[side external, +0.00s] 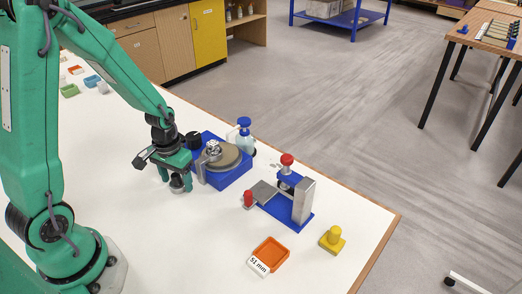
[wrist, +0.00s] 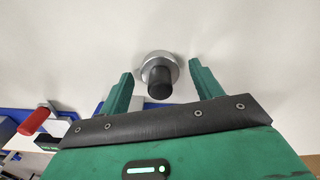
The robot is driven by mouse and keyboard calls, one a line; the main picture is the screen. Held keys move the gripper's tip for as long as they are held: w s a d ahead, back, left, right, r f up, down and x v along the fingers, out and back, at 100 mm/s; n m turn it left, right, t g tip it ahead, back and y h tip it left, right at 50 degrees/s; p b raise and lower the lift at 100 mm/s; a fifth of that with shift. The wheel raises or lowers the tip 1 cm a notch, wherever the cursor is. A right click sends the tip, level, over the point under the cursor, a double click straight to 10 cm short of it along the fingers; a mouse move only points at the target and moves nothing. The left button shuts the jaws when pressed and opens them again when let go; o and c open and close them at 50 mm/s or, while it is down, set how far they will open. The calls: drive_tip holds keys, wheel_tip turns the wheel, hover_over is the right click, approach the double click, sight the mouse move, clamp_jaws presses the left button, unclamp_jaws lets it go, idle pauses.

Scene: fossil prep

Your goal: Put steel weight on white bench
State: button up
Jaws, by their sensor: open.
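The steel weight (wrist: 172,64) is a silvery disc with a black knob (wrist: 158,82). In the wrist view it lies ahead of and between my two green fingers, with a gap on each side. My gripper (wrist: 161,70) is open and holds nothing. In the side view my gripper (side external: 177,183) points down low over the white bench (side external: 150,235); the weight (side external: 178,182) shows between its fingers, partly hidden by them. The weight appears to stand on the bench, left of a blue device.
The blue device (side external: 236,180) with a round tan plate stands close to the right of my gripper, a spray bottle (side external: 245,135) behind it. A blue-based clamp fixture (side external: 301,205), orange tray (side external: 270,252) and yellow knobbed block (side external: 333,241) are further right. The bench's front middle is clear.

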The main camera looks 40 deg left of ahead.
sight(175, 175)
wheel_tip(175, 175, up, 12)
idle(0.8)
drive_tip(key=shift+r, duration=0.1)
idle(0.4)
drive_tip(key=s+d+r+m+t, duration=0.3)
drive_tip(key=s+d+r+t, duration=0.2)
drive_tip(key=r, duration=0.6)
drive_tip(key=s+d, duration=0.2)
drive_tip(key=s, duration=0.1)
drive_tip(key=shift+r+t, duration=0.25)
drive_tip(key=shift+t, duration=0.05)
